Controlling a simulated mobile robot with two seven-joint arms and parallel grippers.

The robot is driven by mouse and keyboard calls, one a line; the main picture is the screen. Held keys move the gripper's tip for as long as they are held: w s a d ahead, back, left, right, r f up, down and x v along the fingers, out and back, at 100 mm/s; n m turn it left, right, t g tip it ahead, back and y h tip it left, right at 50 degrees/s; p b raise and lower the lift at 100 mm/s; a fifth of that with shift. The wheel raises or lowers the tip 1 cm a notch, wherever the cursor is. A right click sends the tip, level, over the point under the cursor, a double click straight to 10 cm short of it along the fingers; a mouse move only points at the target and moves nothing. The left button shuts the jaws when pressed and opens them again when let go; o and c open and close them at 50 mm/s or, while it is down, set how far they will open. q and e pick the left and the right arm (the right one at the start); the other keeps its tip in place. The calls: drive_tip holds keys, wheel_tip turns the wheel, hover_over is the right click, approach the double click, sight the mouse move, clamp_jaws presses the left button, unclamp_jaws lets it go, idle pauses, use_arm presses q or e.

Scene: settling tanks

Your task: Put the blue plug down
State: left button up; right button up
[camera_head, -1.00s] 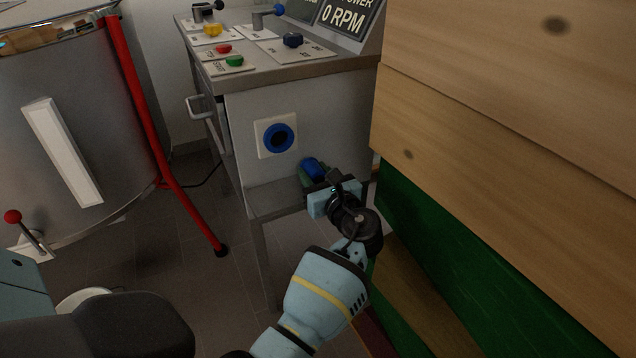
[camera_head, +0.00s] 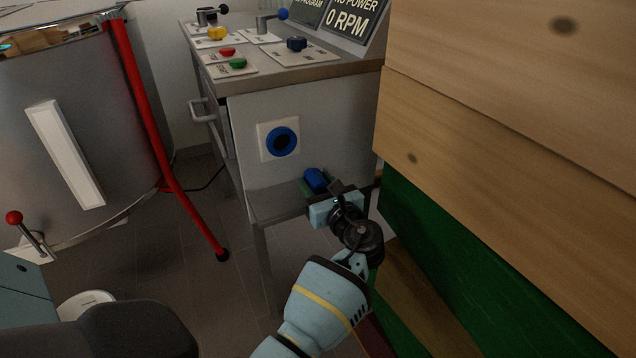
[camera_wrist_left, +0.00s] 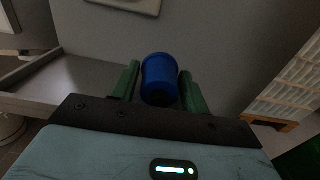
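The blue plug (camera_head: 316,180) is a short blue cylinder just over the grey shelf (camera_head: 272,203) at the front of the console. It also shows in the left wrist view (camera_wrist_left: 160,79), between the two green fingers of my left gripper (camera_head: 318,187). A narrow gap shows between the plug and the left finger there, so the fingers look open around it. Whether the plug's underside touches the shelf is hidden. A round blue socket (camera_head: 282,141) on a white plate is above it on the console's face. My right gripper is not in view.
The console (camera_head: 250,110) carries knobs, buttons and a display. A wooden and green stack (camera_head: 500,150) stands close on the right of my left arm. A steel tank (camera_head: 75,120) with a red leg stands at the left. Grey floor between is mostly clear.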

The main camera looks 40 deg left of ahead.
use_arm(q)
drive_tip(key=shift+o, duration=1.1)
drive_tip(key=shift+r, duration=0.5)
drive_tip(key=p+v, duration=0.2)
drive_tip(key=v, duration=1)
drive_tip(key=shift+p, duration=0.3)
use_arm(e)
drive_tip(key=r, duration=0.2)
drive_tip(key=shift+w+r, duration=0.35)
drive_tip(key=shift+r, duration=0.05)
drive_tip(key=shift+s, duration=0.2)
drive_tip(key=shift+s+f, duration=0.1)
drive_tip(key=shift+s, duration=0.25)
